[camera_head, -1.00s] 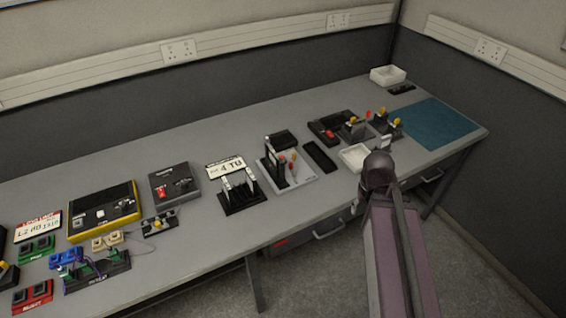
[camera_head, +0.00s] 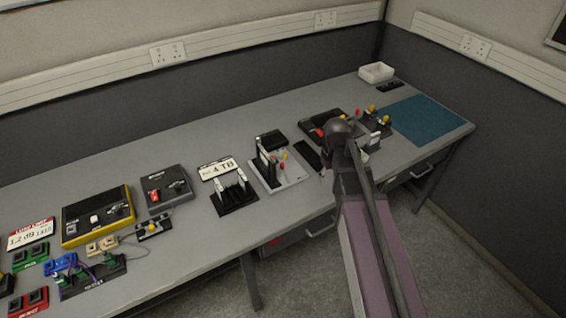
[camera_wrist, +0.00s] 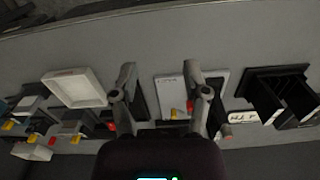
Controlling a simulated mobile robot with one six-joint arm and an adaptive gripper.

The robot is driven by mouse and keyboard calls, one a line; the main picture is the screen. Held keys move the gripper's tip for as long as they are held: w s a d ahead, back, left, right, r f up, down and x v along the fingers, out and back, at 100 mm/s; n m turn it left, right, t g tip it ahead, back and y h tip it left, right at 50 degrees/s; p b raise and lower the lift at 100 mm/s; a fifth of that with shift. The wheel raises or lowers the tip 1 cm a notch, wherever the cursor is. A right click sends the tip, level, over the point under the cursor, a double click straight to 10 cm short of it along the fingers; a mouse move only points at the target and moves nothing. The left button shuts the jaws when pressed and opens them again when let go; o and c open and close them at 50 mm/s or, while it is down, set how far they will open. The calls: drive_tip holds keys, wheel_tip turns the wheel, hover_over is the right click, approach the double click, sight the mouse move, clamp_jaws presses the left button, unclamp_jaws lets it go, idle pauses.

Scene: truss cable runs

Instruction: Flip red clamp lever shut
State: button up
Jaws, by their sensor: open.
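In the head view, a white-based clamp stand (camera_head: 290,176) on the bench holds an upright dark block and levers with a red tip (camera_head: 283,155) and a yellow tip. A second group of levers with yellow tips (camera_head: 371,108) stands farther right. A red tip (camera_head: 320,132) also shows beside my wrist. My gripper (camera_wrist: 160,85) is open in the wrist view, with its fingers spread above the bench. The white base (camera_wrist: 178,84) and a red tip (camera_wrist: 190,105) show between or beside the fingers. I cannot tell which red lever is the clamp's, nor its exact angle.
A white open tray (camera_wrist: 78,88) lies left of the fingers in the wrist view. A black stand (camera_head: 233,196) with white uprights is left of the clamp stand. A teal mat (camera_head: 425,122) lies at the bench's right end. My arm hides part of the bench.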

drive_tip(key=w+a+r+n+p, duration=0.1)
drive_tip(key=w+a+r+n, duration=0.1)
drive_tip(key=w+a+n, duration=0.6)
drive_tip(key=n+p, duration=0.1)
drive_tip(key=n, duration=0.1)
hover_over(282, 164)
drive_tip(key=shift+w+r, duration=0.1)
drive_tip(key=shift+r, duration=0.2)
drive_tip(key=shift+f, duration=0.15)
wheel_tip(282, 164, down, 14)
drive_tip(key=b, duration=1.3)
drive_tip(key=shift+r+b, duration=0.25)
drive_tip(key=shift+b, duration=0.1)
clamp_jaws()
